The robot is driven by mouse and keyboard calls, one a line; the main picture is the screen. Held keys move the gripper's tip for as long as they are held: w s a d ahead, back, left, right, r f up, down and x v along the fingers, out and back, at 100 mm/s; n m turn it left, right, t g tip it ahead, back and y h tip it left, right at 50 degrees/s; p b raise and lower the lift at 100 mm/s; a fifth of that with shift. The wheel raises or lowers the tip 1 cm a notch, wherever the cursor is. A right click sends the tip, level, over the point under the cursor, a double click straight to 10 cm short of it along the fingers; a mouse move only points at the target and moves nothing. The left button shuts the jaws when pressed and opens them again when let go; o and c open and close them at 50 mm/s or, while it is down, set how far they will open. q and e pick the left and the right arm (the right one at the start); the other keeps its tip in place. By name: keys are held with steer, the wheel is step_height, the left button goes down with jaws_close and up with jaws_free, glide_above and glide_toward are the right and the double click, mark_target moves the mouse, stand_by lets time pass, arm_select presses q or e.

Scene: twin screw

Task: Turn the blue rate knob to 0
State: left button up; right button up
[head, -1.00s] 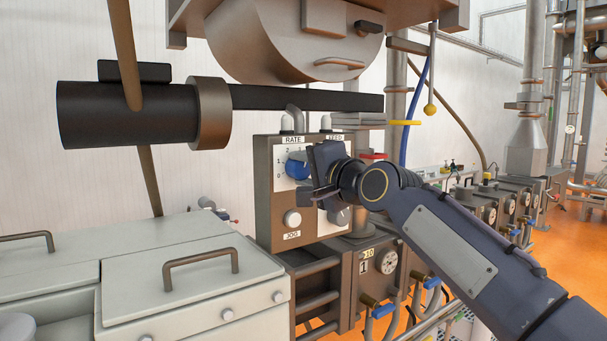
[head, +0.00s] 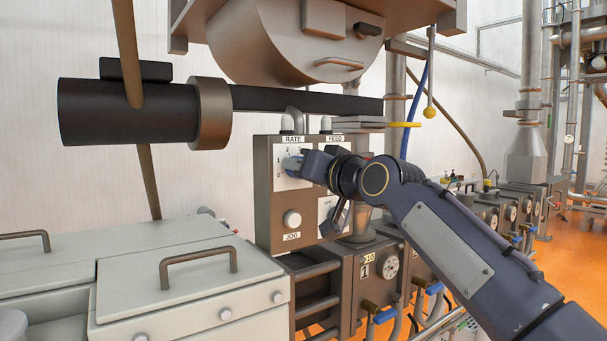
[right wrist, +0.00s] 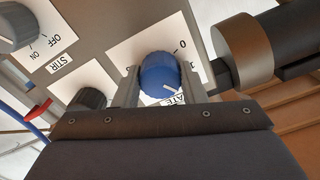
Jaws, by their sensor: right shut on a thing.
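The blue rate knob (right wrist: 160,76) sits on its white dial plate, between the two fingers of my right gripper (right wrist: 158,88) in the right wrist view. The fingers are shut on it, one on each side. A white pointer mark shows on the knob near the RATE label, and the dial's 0 shows on the opposite side. In the head view my right gripper (head: 294,164) reaches the dial from the right and covers most of the knob. The numbers 0, 1 and 2 show on the dial plate (head: 283,176). My left gripper is out of view.
A dark barrel (head: 125,113) passes above. A grey cabinet (head: 190,285) with handles stands at the lower left.

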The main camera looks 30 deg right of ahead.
steer(key=n, duration=0.2)
steer(key=n+b, duration=0.1)
steer(key=n, duration=0.1)
steer(key=shift+f+n, duration=0.2)
steer(key=shift+n, duration=0.2)
steer(key=n, duration=0.3)
steer(key=shift+n+b, duration=0.3)
steer(key=shift+b, duration=0.05)
steer(key=n, duration=0.3)
steer(key=shift+n+b, duration=0.3)
steer(key=shift+n, duration=1.8)
steer(key=o, duration=1)
steer(key=shift+r, duration=0.1)
steer(key=shift+r, duration=0.1)
